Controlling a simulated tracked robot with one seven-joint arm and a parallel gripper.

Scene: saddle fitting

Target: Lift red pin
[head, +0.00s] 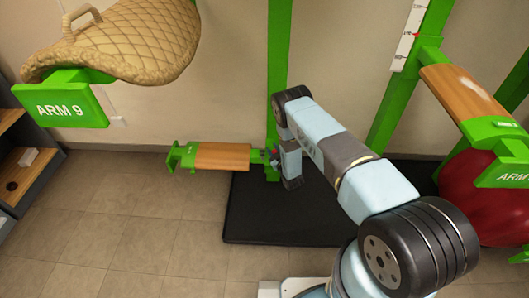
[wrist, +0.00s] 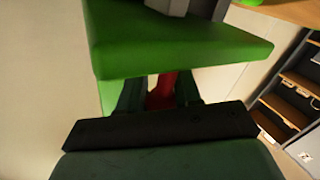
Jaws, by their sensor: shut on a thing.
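The red pin (wrist: 161,86) shows in the wrist view as a short red piece between my two dark fingers, just under a green bracket (wrist: 180,45). My gripper (wrist: 158,98) is shut on it. The green bracket hides the pin's upper end. In the head view a small red spot (head: 274,152) shows beside the green post, at the inner end of the low arm with a wooden top (head: 221,156). My wrist hides most of the gripper there.
The green post (head: 278,60) stands right beside my wrist. A quilted tan saddle (head: 130,45) rests on the ARM 9 bracket (head: 62,103) at upper left. Another wood-topped arm (head: 465,90) and a red rounded thing (head: 475,195) are at right. A black mat (head: 255,215) lies below.

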